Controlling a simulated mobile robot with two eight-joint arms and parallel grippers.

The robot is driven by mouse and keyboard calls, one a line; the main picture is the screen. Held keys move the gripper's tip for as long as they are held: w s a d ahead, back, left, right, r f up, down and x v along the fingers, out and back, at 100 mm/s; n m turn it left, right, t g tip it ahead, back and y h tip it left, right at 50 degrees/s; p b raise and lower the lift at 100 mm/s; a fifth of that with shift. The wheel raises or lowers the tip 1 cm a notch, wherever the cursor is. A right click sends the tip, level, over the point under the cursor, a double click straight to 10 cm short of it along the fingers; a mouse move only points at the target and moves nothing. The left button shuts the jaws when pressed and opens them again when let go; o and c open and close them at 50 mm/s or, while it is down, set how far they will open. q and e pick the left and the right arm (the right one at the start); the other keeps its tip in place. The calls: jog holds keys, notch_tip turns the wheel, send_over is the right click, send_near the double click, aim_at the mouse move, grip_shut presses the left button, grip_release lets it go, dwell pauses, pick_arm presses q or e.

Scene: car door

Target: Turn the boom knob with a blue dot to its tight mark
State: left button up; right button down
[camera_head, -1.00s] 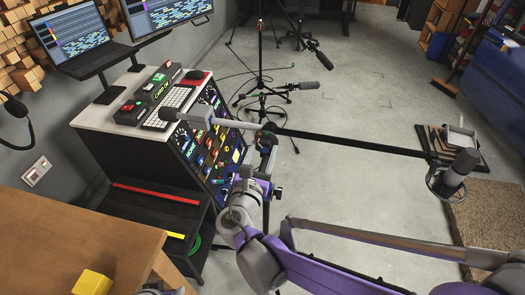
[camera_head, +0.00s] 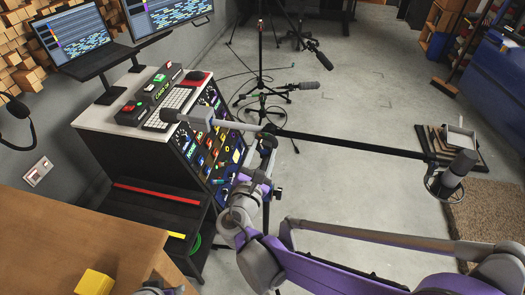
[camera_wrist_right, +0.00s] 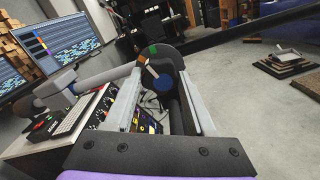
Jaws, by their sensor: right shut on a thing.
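The boom knob (camera_wrist_right: 157,66) is a dark round knob at the boom's joint, between the fingers of my right gripper in the right wrist view. A blue dot (camera_wrist_right: 163,82) shows on its face. A pale pointer line runs across the face, toward the upper left. A green mark (camera_wrist_right: 153,49) and an orange mark (camera_wrist_right: 141,60) sit on the dark rim; I cannot read any lettering. My right gripper (camera_head: 267,146) is shut on the knob, which it mostly hides in the head view. The boom (camera_head: 350,144) extends right from there. My left gripper does not show clearly.
A microphone (camera_head: 457,172) hangs at the boom's right end; a grey counterweight (camera_head: 200,117) is at its left end, over the console (camera_head: 205,150). Other microphone stands (camera_head: 262,60) stand behind. A wooden table (camera_head: 70,240) is at lower left.

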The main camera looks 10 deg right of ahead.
jog(key=shift+m+p, duration=0.35)
jog(key=shift+m, duration=1.65)
jog(key=shift+c, duration=1.1)
grip_release()
jog(key=shift+s+a, duration=0.1)
jog(key=v, duration=1)
jog(key=shift+s, duration=0.25)
jog(key=shift+a, duration=0.1)
